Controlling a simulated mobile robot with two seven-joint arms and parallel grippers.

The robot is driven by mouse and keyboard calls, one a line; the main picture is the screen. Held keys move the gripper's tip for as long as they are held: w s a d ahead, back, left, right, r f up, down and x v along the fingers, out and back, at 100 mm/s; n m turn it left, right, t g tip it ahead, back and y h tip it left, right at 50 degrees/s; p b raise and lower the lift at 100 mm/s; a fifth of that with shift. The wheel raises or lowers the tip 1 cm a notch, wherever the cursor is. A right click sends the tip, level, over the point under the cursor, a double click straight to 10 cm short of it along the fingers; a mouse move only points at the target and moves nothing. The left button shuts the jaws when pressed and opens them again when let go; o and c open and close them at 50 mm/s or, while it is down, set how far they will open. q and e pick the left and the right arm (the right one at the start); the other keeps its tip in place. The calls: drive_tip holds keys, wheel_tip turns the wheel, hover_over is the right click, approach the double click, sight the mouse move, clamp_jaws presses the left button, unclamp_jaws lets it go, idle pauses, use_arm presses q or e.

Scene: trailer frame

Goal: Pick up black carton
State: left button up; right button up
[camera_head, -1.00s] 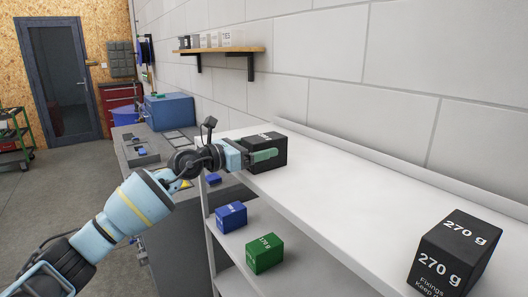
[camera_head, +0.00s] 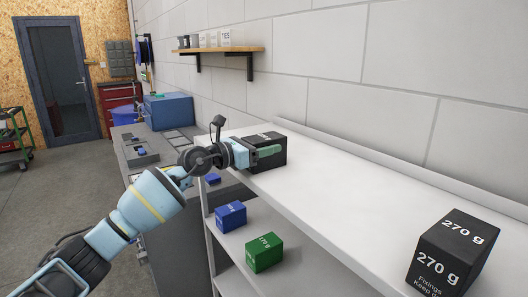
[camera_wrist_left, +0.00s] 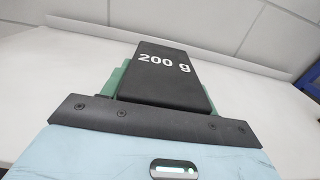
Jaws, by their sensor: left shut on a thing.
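A black carton (camera_head: 271,142) stands on the white top shelf at its far left end. In the left wrist view the carton (camera_wrist_left: 165,75) is marked 200 g and lies between green fingers on both sides. My left gripper (camera_head: 262,152) is shut on this carton, with one green finger along its near side. I cannot tell whether the carton is clear of the shelf. Another black carton (camera_head: 453,254), marked 270 g, stands on the same shelf at the near right. My right gripper is not in view.
The white shelf top (camera_head: 350,190) is clear between the two black cartons. A blue carton (camera_head: 231,215) and a green carton (camera_head: 264,252) sit on the lower shelf. A grey bench (camera_head: 165,150) with a blue box (camera_head: 168,110) stands behind. A wall shelf (camera_head: 222,50) holds several small boxes.

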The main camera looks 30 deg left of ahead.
sight(263, 137)
use_arm(q)
drive_tip(key=shift+r, duration=0.1)
